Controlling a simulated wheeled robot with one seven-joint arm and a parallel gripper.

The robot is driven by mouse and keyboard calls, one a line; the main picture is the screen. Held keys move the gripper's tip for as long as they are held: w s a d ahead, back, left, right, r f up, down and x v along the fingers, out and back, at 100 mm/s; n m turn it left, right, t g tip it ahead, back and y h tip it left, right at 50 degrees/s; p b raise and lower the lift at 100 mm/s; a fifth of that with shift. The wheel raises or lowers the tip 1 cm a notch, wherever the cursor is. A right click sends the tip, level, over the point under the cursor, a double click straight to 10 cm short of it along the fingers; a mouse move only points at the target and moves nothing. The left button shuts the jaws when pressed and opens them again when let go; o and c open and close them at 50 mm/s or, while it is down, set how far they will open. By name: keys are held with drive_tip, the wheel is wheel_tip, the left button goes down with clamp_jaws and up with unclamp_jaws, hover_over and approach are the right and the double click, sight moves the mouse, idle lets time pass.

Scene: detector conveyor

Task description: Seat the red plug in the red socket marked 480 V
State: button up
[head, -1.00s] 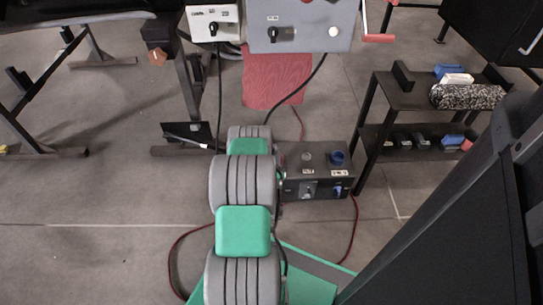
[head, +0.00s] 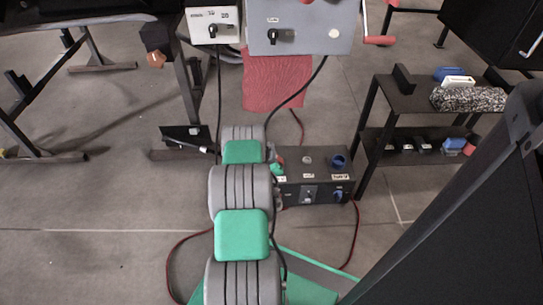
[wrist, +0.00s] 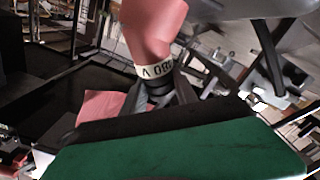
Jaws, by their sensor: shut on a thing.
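The red plug (wrist: 152,32) fills the top middle of the wrist view, with a white band marked 480 V at its narrow dark end. My gripper (wrist: 163,88) is shut on it there. In the head view, my arm hides most of the gripper; a small red patch (head: 279,160), probably the plug, shows at the left end of the black socket box (head: 315,190). The box has a blue socket (head: 338,161) and a grey round one (head: 308,160) on top. I see no red socket clearly; the box's left end is partly covered. I cannot tell whether the plug touches the box.
A black shelf rack (head: 405,100) stands to the right of the box. A red sheet (head: 275,82) hangs below grey control panels (head: 300,30) behind. Dark cables run down past the arm, and red cables lie on the floor. Open floor (head: 100,200) lies to the left.

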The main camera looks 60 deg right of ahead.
clamp_jaws()
